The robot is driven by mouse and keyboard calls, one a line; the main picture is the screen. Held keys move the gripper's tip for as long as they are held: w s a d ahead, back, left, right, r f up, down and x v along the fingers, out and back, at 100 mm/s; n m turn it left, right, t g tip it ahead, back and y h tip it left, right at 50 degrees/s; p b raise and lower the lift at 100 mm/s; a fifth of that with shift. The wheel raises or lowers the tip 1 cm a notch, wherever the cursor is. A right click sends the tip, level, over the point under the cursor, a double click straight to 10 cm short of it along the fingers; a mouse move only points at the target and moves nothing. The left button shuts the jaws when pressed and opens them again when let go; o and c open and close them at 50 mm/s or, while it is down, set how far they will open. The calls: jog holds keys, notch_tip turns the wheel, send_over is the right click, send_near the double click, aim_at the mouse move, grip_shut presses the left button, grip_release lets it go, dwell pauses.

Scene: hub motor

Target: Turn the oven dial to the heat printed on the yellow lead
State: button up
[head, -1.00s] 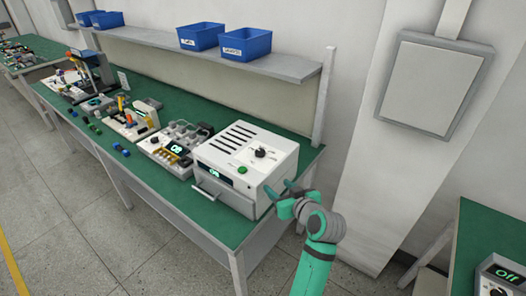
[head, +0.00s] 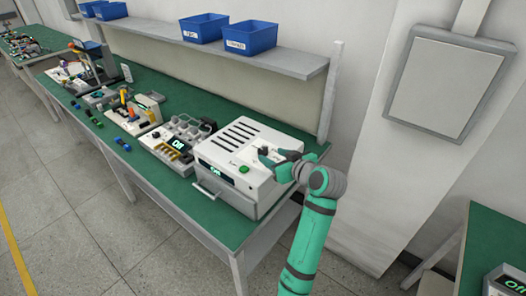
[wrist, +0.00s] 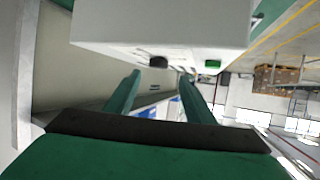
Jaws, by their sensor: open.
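The oven is a white box (head: 228,185) at the bench's right end, with slots on top, a green button (head: 243,169) and a lit display whose text I cannot read surely. Its black dial (wrist: 158,62) shows in the wrist view near the line between my fingers, with the green button at its right. In the head view my gripper covers much of the dial area. My gripper (head: 264,156) is open over the oven's top right, its fingers apart; it also shows in the wrist view (wrist: 160,76). I cannot single out a yellow lead or read its print.
A device with a lit display (head: 178,144) and yellow parts stands left of the oven. Tools and small blue parts lie farther left on the green bench (head: 180,195). A shelf with blue bins (head: 250,38) hangs above. Another bench (head: 478,240) is at right.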

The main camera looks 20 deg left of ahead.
aim_at(263, 150)
jog(key=shift+x, duration=3.45)
jog(key=shift+w+d, duration=0.1)
jog(key=c, duration=1.1)
